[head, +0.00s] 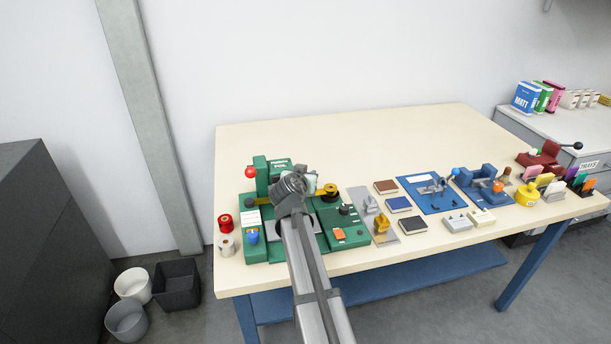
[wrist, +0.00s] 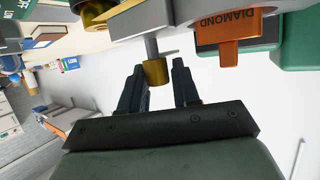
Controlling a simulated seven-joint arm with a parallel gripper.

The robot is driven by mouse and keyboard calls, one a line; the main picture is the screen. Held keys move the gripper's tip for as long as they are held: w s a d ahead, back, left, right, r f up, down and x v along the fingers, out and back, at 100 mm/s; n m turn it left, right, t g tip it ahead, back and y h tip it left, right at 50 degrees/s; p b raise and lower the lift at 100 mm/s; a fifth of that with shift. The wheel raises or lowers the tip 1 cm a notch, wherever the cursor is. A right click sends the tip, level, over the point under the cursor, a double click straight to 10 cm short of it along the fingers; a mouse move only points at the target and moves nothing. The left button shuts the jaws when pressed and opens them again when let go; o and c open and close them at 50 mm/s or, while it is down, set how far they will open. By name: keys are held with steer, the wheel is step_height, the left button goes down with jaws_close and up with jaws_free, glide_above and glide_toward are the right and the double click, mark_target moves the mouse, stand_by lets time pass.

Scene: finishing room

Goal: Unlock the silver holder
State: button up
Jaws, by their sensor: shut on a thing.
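My gripper (wrist: 160,84) has its two dark fingers on either side of a small brass knob (wrist: 155,72) in the wrist view. The knob ends a short grey stem under a silver-grey part (wrist: 180,18), which looks like the silver holder, though I cannot tell for certain. An orange tag reading DIAMOND (wrist: 228,32) is to its right. In the head view my wrist (head: 291,188) is over the green foil press (head: 262,178) and hides its middle. The fingers and the knob are hidden there.
A red roll (head: 225,222) and a pale roll (head: 227,245) stand left of the press. Right of it, a grey plate (head: 386,239) carries a silver and a gold piece. Further right are small books, a blue mat (head: 418,181) and a blue clamp tool (head: 484,180). The table's back is clear.

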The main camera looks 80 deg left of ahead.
steer(key=shift+w+a, duration=0.15)
steer(key=shift+w, duration=0.15)
steer(key=o, duration=0.9)
steer(key=shift+o, duration=0.2)
steer(key=shift+s, duration=0.1)
steer(key=v, duration=1.3)
steer(key=shift+s+d+r, duration=0.15)
steer(key=shift+d, duration=0.2)
